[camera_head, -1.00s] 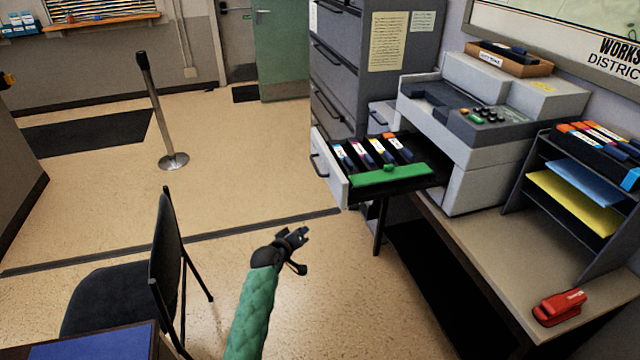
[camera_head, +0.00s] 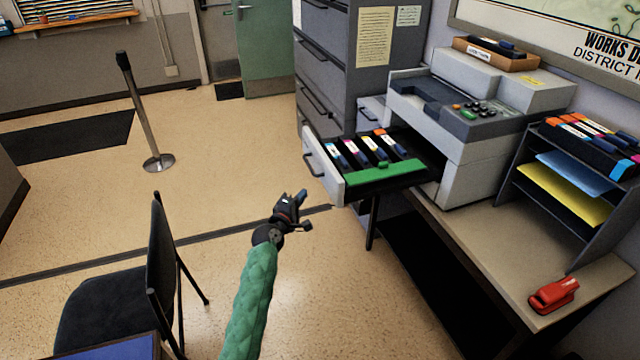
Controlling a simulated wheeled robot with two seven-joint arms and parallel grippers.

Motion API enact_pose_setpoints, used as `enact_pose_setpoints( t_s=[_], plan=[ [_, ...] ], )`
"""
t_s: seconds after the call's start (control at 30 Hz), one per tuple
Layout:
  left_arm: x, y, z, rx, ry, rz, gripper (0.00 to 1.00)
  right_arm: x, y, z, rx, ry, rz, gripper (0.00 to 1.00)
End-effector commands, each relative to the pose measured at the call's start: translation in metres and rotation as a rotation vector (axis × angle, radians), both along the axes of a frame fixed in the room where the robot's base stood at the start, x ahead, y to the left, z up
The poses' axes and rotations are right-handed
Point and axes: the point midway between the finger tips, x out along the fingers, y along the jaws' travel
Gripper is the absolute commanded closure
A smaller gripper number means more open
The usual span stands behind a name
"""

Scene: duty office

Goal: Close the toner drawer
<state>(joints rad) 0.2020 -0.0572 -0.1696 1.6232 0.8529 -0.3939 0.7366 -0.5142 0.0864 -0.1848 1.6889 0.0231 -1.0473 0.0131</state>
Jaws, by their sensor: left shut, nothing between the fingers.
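The toner drawer (camera_head: 335,179) sticks out to the left from the grey printer (camera_head: 478,115). Its light front panel has a dark handle (camera_head: 312,166) on the outer face. Inside lie several toner cartridges (camera_head: 368,148) with coloured labels and a green bar (camera_head: 376,178) along the near side. My left gripper (camera_head: 300,205), on a green-sleeved arm, is shut and empty. In the picture it is below and left of the drawer front, apart from it. My right gripper is not in view.
The printer stands on a desk (camera_head: 480,238) with a red stapler (camera_head: 553,295) and a paper rack (camera_head: 512,205). A grey filing cabinet (camera_head: 350,95) stands behind the drawer. A black chair (camera_head: 158,262) is at the lower left.

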Motion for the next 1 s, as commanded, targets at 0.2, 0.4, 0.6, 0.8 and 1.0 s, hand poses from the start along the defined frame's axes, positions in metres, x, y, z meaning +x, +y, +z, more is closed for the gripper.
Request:
enact_pose_setpoints(
  t_s=[0.2, 0.4, 0.6, 0.8, 1.0],
  plan=[
    [0.035, -0.017, 0.003, 0.000, 0.001, -0.001, 1.00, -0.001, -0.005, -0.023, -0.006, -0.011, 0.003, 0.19],
    [0.049, -0.039, 0.002, 0.000, 0.002, -0.001, 1.00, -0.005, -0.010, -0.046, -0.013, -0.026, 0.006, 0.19],
    [0.054, -0.055, 0.001, 0.000, 0.001, -0.001, 1.00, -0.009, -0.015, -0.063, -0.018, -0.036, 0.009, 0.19],
    [0.056, -0.060, 0.000, 0.001, 0.000, 0.000, 1.00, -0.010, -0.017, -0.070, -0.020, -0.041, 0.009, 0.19],
    [0.056, -0.060, -0.001, 0.001, 0.000, 0.000, 1.00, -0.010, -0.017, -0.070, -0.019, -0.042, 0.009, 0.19]
  ],
)
